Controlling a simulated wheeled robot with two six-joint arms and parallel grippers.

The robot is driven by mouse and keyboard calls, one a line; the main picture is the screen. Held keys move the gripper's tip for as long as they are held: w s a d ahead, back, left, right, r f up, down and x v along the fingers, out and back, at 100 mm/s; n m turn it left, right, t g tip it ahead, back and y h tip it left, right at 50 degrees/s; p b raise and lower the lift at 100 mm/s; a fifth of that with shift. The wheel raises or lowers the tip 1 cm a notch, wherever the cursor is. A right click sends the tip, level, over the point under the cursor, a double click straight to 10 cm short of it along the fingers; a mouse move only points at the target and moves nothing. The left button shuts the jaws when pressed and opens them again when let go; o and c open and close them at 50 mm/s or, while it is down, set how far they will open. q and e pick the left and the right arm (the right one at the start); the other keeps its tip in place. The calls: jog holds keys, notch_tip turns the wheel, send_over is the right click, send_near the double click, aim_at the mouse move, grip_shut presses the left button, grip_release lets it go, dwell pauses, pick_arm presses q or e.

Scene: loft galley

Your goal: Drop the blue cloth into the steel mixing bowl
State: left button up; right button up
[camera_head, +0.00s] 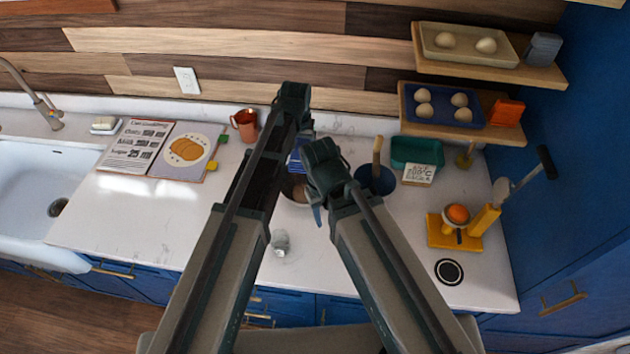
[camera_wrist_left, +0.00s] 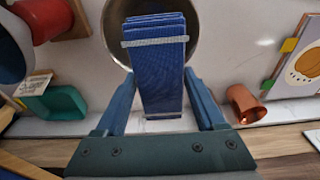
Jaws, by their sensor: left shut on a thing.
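The blue cloth (camera_wrist_left: 155,75) is a folded, ribbed stack with a pale band, held between the fingers of my left gripper (camera_wrist_left: 165,105). In the head view a small part of the cloth (camera_head: 296,160) shows between my two arms. The steel mixing bowl (camera_wrist_left: 113,40) lies behind the cloth in the left wrist view, so the cloth appears over its opening. In the head view the bowl (camera_head: 291,193) is mostly covered by my arms. My right gripper (camera_head: 317,214) is beside the bowl, mostly hidden under its own wrist; its jaw opening does not show.
A blue crock (camera_head: 375,182) and a teal tub (camera_head: 415,152) stand right of the bowl. A copper mug (camera_head: 245,125) and an open cookbook (camera_head: 158,148) are to the left. A small clear glass (camera_head: 280,242) stands in front. Clear counter lies at front left.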

pick_arm(q)
jog(key=shift+s+a+f, duration=0.1)
jog(key=shift+a, duration=0.05)
jog(key=shift+f+b, duration=0.65)
jog(key=shift+b, duration=0.1)
notch_tip(320, 180, down, 5)
jog(key=b, duration=0.4)
jog(key=shift+r+b, duration=0.2)
jog(key=shift+b, duration=0.1)
jog(key=shift+r, duration=0.1)
jog(key=o, duration=1.2)
jog(key=shift+c, duration=0.2)
jog(key=r+p, duration=0.4)
jog(key=s+r+p, duration=0.1)
jog(key=r+p, duration=0.4)
jog(key=s+r+p, duration=0.1)
jog(key=r+p, duration=0.3)
jog(key=p, duration=0.1)
jog(key=shift+a+r, duration=0.1)
jog(key=shift+r, duration=0.25)
